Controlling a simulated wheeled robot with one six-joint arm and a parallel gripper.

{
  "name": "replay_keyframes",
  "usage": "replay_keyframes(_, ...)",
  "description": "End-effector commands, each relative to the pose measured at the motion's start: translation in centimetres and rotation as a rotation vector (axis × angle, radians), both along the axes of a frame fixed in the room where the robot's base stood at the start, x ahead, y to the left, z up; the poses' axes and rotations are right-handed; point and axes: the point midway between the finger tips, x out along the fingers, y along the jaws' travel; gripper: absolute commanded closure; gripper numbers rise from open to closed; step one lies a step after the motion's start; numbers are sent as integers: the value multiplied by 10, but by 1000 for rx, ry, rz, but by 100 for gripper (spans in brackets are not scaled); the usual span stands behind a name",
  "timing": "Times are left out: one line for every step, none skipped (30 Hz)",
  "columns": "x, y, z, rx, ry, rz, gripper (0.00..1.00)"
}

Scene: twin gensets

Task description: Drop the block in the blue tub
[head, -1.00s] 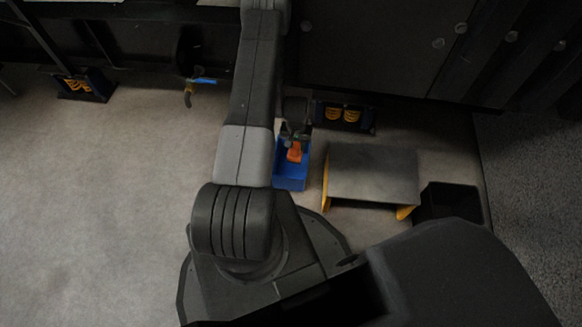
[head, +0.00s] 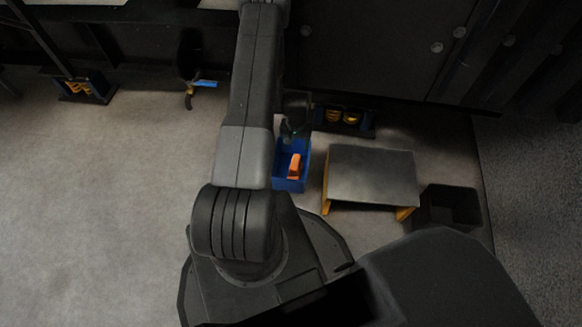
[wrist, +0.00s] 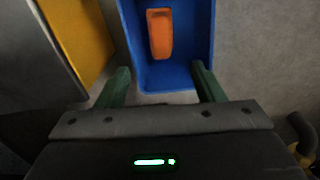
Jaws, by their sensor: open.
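The orange block (head: 295,166) lies inside the blue tub (head: 291,185) on the floor. In the wrist view the block (wrist: 160,34) rests on the tub's bottom, clear of the walls of the tub (wrist: 178,76). My gripper (wrist: 160,80) is open and empty, its two green fingers spread apart near the tub's edge. In the head view my gripper (head: 294,130) is small and dark at the far side of the tub, partly hidden by my arm.
A low grey-topped table with yellow legs (head: 372,175) stands right of the tub. Dark machinery with yellow springs (head: 340,117) lines the back. The floor at left is open.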

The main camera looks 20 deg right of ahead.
Motion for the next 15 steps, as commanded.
replay_keyframes(1, -1, 18, -1, -4, 0, 38)
replay_keyframes(1, -1, 25, -1, -4, 0, 38)
replay_keyframes(1, -1, 35, -1, -4, 0, 38)
replay_keyframes(1, -1, 42, -1, -4, 0, 38)
replay_keyframes(1, -1, 49, -2, -3, 0, 38)
replay_keyframes(1, 0, 57, -2, -2, 0, 38)
replay_keyframes(1, -1, 63, -1, -4, 0, 38)
replay_keyframes(1, -1, 69, -1, -4, 0, 38)
replay_keyframes(1, -1, 76, -2, -3, 0, 38)
replay_keyframes(1, 0, 81, -2, -2, 0, 38)
replay_keyframes(0, 0, 85, -1, -2, 0, 38)
replay_keyframes(1, 0, 90, -1, -2, 0, 38)
replay_keyframes(1, 0, 93, -2, -2, 0, 38)
replay_keyframes(1, 0, 96, -2, -2, 0, 38)
replay_keyframes(1, 0, 98, -1, -2, 0, 38)
